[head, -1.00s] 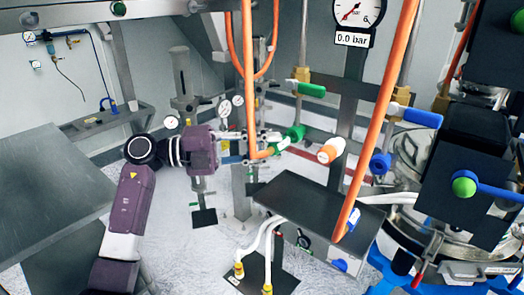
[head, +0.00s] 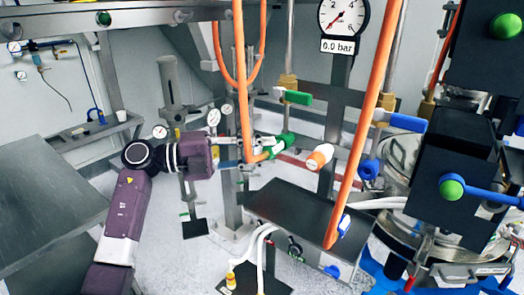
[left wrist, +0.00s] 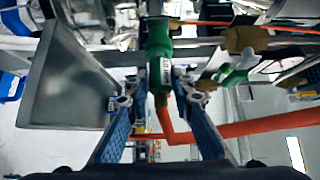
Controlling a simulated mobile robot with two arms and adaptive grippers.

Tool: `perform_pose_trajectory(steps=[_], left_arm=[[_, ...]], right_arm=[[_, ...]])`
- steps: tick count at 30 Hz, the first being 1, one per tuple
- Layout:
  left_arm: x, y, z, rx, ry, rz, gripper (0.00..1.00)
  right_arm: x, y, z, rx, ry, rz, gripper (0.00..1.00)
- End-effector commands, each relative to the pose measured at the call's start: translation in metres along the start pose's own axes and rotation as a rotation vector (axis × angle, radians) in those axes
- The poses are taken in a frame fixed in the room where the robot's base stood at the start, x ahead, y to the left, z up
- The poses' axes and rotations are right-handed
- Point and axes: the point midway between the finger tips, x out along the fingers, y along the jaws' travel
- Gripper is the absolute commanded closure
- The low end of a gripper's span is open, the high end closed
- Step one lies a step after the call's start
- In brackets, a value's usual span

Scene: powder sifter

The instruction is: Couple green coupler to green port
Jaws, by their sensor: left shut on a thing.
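My left gripper (head: 262,147) reaches in from the left in the head view, at the bent end of an orange hose. In the left wrist view its two blue fingers (left wrist: 158,100) are shut on the green coupler (left wrist: 160,62), which has a white label and the orange hose at its lower end. The green coupler also shows in the head view (head: 276,148). The green port (head: 287,138) appears in line with it at the far end. The two greens run together, so I cannot tell whether the coupler is fully seated. My right gripper is not in view.
An orange-ringed white port (head: 320,157) and a blue port (head: 370,169) sit to the right. Orange hoses (head: 362,130) hang in front. A green valve handle (head: 297,97) is above, and a dark flat plate (head: 290,212) below. A gauge (head: 344,15) reads 0.0 bar.

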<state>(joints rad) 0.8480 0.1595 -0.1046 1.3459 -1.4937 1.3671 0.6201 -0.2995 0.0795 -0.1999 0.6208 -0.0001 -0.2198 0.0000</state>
Motion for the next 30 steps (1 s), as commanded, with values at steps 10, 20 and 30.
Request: perform_pose_trajectory(steps=[10,20,30], left_arm=[[0.002,-0.001,0.002,0.0,0.0,-0.001,0.69],[0.002,0.0,0.002,0.0,0.0,0.0,0.58],[-0.039,0.001,0.004,-0.001,-0.005,0.003,0.58]], right_arm=[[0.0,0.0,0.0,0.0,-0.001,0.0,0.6],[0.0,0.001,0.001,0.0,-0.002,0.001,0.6],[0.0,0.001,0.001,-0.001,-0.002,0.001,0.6]])
